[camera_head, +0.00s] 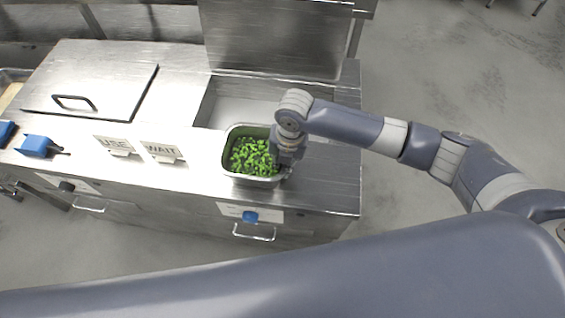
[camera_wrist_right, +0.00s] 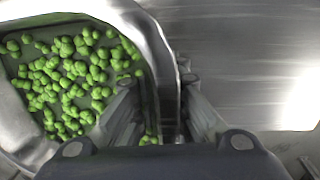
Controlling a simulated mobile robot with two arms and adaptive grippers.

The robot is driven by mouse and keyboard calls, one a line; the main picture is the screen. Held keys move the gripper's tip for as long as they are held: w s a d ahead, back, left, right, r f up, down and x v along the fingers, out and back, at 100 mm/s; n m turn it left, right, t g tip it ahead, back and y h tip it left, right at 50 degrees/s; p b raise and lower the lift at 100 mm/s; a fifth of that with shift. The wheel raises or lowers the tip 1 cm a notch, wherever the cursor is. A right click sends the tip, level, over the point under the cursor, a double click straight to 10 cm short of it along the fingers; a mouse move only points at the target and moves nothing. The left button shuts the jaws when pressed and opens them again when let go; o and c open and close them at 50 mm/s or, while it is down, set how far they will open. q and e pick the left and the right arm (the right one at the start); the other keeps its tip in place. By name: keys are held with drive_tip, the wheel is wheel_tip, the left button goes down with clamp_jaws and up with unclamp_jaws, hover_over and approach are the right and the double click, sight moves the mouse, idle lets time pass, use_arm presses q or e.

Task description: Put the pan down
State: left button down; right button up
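The metal pan (camera_head: 226,155) holds chopped green vegetables. In the head view it is at the front of the steel counter, by the open well. I cannot tell whether its base touches anything. My right gripper (camera_head: 287,153) is at the pan's right side, its fingers mostly hidden there. In the right wrist view, the fingers of my right gripper (camera_wrist_right: 157,84) straddle the pan wall (camera_wrist_right: 167,60), one inside by the greens and one outside. A gap shows between the inner finger and the wall, so the gripper looks partly open. My left gripper is not in view.
The open well (camera_head: 225,103) lies behind the pan. USE (camera_head: 115,143) and WAIT (camera_head: 161,150) signs stand to its left. A handled lid (camera_head: 110,85) and blue-handled tool (camera_head: 36,146) are farther left. The counter's right front corner is bare. My arm crosses the foreground.

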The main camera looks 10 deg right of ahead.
idle(0.3)
drive_tip(key=r+b, duration=0.1)
drive_tip(key=r, duration=0.2)
drive_tip(key=r+b, duration=0.1)
drive_tip(key=r, duration=0.3)
drive_tip(key=d+r+b, duration=0.1)
drive_tip(key=r, duration=0.2)
drive_tip(key=shift+s+r, duration=0.1)
drive_tip(key=shift+r, duration=0.3)
drive_tip(key=shift+s+d+r, duration=0.1)
drive_tip(key=shift+r, duration=0.65)
